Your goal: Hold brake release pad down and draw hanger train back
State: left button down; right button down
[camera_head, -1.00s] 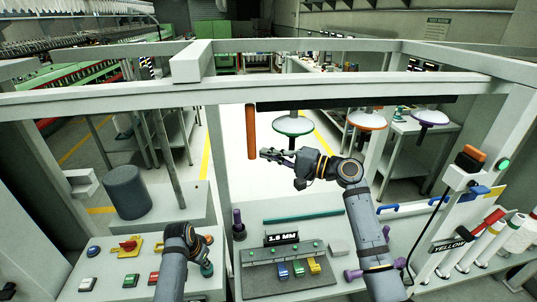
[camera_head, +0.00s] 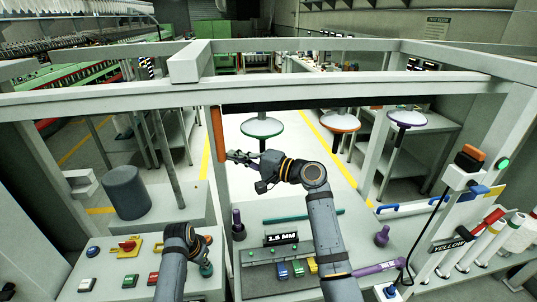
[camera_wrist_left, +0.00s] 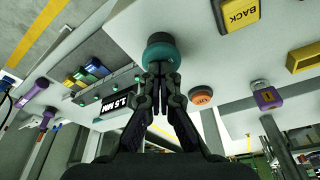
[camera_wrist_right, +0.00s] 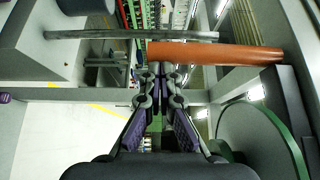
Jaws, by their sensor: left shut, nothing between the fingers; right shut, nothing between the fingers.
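The brake release pad looks to be the round teal pad (camera_wrist_left: 160,52) on a dark base; it also shows in the head view (camera_head: 207,270). My left gripper (camera_wrist_left: 160,70) is shut and empty, its fingertips against the pad. The hanger train hangs under a dark rail: a green disc (camera_head: 262,127), an orange disc (camera_head: 341,121) and a purple disc (camera_head: 406,118). An upright orange bar (camera_head: 218,134) hangs at its left end; it also shows in the right wrist view (camera_wrist_right: 215,53). My right gripper (camera_head: 232,156) is shut and empty, its tips at the bar's right side.
A button panel (camera_head: 123,270) and a dark cylinder (camera_head: 126,192) are at left.

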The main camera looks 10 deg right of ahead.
pick_arm(q)
jog(key=shift+d+f, duration=0.1)
jog(key=shift+a, duration=0.2)
pick_arm(e)
jog(key=v, duration=1)
